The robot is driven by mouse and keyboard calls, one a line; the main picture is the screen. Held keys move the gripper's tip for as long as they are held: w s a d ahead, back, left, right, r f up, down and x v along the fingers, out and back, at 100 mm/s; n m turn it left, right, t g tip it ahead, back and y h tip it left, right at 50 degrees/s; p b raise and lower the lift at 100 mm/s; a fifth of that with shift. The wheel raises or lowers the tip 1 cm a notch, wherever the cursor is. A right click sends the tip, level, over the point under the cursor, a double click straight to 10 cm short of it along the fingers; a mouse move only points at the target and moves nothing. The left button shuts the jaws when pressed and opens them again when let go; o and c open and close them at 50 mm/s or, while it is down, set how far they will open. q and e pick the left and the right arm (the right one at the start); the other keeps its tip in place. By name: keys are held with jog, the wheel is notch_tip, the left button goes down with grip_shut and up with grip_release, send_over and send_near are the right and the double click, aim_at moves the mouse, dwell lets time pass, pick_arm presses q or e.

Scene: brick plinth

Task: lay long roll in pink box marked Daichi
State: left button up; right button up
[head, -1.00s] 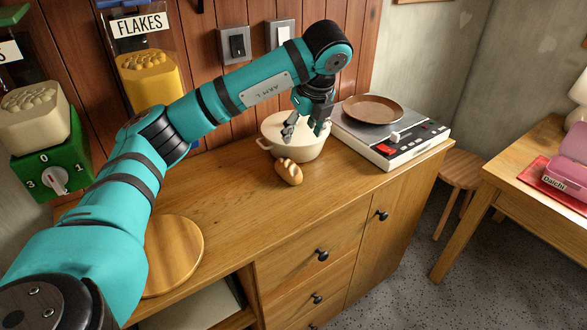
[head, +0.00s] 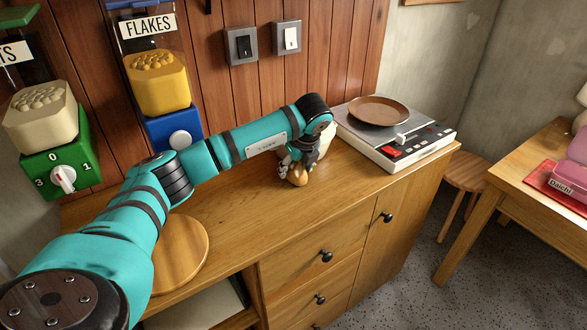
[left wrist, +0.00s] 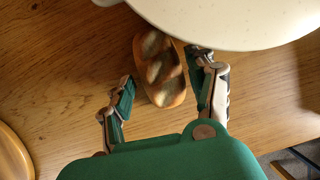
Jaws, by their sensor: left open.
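The long roll (head: 300,178), a scored brown bread, lies on the wooden cabinet top in front of the cream pot; it also shows in the left wrist view (left wrist: 160,72). My left gripper (head: 296,166) is low over the roll and partly hides it. In the left wrist view its open fingers (left wrist: 163,78) stand one on each side of the roll, the right finger closer to it. The pink box marked Daichi (head: 574,176) is at the right edge of the head view, on a red mat, partly cut off. My right gripper is not in view.
The cream pot (left wrist: 230,18) stands close beside the roll, mostly hidden by my arm in the head view. A hotplate (head: 400,140) with a brown plate (head: 379,110) is to its right. A round board (head: 180,255) lies at left. A floor gap separates cabinet and table (head: 530,180).

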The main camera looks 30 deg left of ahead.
pick_arm(q)
jog(key=shift+x, duration=0.75)
jog(key=c, duration=0.8)
jog(key=shift+r, duration=0.1)
